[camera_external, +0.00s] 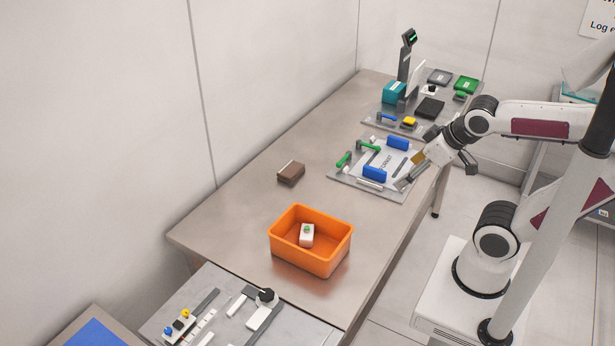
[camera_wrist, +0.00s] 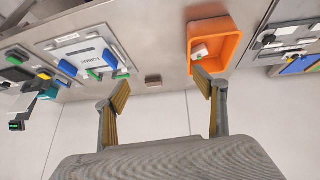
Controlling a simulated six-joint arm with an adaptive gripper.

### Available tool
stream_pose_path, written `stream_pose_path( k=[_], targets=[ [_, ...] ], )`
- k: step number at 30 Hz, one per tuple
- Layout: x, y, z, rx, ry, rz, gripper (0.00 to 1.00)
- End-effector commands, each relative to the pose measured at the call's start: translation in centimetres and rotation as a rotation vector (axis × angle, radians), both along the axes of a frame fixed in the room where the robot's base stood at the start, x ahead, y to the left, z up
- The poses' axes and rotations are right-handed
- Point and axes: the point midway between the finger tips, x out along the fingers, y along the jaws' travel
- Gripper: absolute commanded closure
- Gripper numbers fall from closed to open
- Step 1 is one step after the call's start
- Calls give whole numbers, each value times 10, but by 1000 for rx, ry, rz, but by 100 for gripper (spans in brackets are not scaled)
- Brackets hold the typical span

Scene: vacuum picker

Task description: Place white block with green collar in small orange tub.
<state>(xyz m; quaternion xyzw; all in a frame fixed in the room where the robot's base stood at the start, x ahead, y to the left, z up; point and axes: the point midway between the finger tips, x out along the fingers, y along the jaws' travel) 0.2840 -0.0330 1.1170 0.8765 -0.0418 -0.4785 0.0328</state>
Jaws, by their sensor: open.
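The white block with a green collar (camera_external: 307,234) lies inside the orange tub (camera_external: 320,262), on its floor. In the wrist view the white block (camera_wrist: 201,52) also shows inside the orange tub (camera_wrist: 234,39). My gripper (camera_external: 410,168) is open and empty, raised near the right edge of the table by the fixture plate, well away from the tub. In the wrist view the spread fingers of my gripper (camera_wrist: 163,95) have nothing between them.
A brown block (camera_external: 291,172) sits alone on the metal table (camera_external: 235,215). A fixture plate (camera_external: 350,180) with blue and green clamps lies near my gripper. A teal box (camera_external: 394,92) and trays stand at the back. A grey bench with parts (camera_external: 215,310) is in front.

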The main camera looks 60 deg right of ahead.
Motion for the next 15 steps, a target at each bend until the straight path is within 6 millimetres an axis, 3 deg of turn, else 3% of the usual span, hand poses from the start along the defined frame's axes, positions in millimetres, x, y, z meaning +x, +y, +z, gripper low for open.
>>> stream_pose_path(
  k=[6, 15],
  targets=[
    [-34, 28, -3, 84, 65, 32, 30],
    [-41, 34, -4, 100, 81, 39, 30]
  ],
)
